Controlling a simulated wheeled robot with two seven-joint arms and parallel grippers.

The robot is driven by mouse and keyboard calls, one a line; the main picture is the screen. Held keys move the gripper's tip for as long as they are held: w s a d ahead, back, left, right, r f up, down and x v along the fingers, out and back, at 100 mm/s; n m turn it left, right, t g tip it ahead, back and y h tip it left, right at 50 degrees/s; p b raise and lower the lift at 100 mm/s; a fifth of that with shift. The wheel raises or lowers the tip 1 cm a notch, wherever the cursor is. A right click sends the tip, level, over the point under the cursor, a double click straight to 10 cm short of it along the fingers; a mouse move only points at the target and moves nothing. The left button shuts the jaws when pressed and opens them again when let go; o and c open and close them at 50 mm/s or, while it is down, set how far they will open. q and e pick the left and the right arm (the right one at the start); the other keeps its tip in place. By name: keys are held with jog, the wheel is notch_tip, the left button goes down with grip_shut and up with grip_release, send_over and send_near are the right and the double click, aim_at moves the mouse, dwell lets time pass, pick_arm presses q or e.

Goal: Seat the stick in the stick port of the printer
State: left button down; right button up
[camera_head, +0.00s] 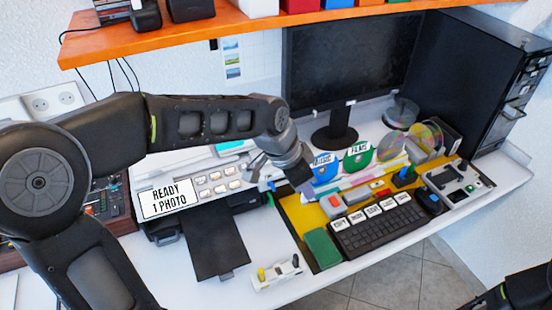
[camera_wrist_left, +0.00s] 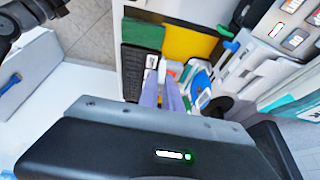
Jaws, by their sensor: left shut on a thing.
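The grey printer (camera_head: 215,188) stands on the white desk, with a sign reading READY 1 PHOTO and a row of buttons; its edge also shows at the right of the left wrist view (camera_wrist_left: 275,72). A small blue part (camera_head: 271,186) shows at its right end, but I cannot tell whether this is the stick port. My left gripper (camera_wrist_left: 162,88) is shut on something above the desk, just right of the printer. In the left wrist view a small pale piece shows at its fingertips; I cannot tell whether it is the stick. The head view hides the fingertips.
A keyboard (camera_head: 378,228), a green pad (camera_head: 322,249) and small blocks lie on the yellow mat (camera_head: 306,213). A white holder (camera_head: 277,274) stands at the desk's front edge. A black tray (camera_head: 213,245) sticks out of the printer. The monitor (camera_head: 350,60) stands behind.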

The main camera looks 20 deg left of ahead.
pick_arm(q)
jog(key=w+a+p, duration=0.3)
jog(key=w+a, duration=0.8)
jog(key=a, duration=0.1)
jog(key=shift+a+p, duration=0.2)
jog(key=shift+p, duration=0.2)
jog(key=shift+f+p, duration=0.55)
jog(key=shift+f, duration=1.25)
jog(key=c, duration=2)
grip_release()
jog(key=shift+f, duration=0.15)
jog(key=shift+o, duration=0.9)
